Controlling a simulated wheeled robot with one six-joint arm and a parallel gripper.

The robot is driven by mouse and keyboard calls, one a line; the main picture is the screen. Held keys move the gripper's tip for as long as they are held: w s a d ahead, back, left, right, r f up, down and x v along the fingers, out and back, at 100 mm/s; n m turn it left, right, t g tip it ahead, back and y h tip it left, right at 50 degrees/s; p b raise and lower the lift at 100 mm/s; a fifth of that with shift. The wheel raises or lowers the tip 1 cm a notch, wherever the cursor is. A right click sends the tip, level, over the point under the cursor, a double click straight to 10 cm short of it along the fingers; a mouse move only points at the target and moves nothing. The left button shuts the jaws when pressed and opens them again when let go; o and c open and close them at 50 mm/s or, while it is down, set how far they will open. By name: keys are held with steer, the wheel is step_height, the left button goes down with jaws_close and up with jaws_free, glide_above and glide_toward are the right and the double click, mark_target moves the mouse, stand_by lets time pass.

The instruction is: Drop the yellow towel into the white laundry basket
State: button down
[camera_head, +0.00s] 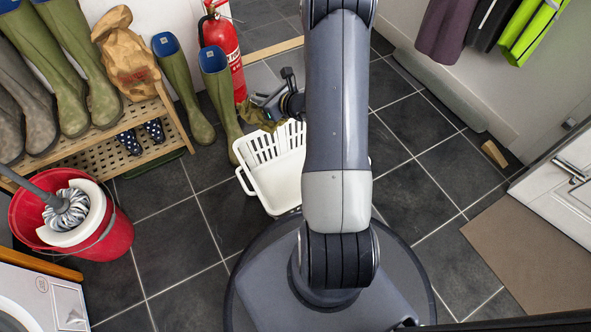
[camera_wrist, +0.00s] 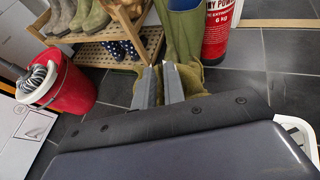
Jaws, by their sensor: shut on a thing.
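The yellow towel (camera_head: 256,117) looks dull olive-yellow and hangs crumpled from my gripper (camera_head: 264,102). In the wrist view the towel (camera_wrist: 190,76) bunches around the two finger ends of my gripper (camera_wrist: 160,72), which are shut on it. The white laundry basket (camera_head: 277,187) stands on the floor, slatted and open at the top, partly hidden by my arm. In the head view the towel shows at the basket's far edge; I cannot tell if it touches. A corner of the basket (camera_wrist: 303,128) shows at right in the wrist view.
A wooden shoe rack (camera_head: 90,150) with boots and a brown bag (camera_head: 127,55) stands at left. Green wellies (camera_head: 215,85) and a red fire extinguisher (camera_head: 222,45) are behind the towel. A red mop bucket (camera_head: 110,235) is at left.

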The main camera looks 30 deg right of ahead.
steer(key=s+d+f, duration=0.5)
steer(key=f, duration=0.3)
steer(key=s+d+f+b, duration=0.1)
steer(key=s+d+f, duration=0.3)
steer(key=f, duration=0.5)
steer(key=shift+s+d+f+n+y, duration=0.3)
steer(key=shift+s+d+y, duration=0.05)
steer(key=shift+d+y, duration=0.1)
steer(key=c, duration=1.4)
jaws_free()
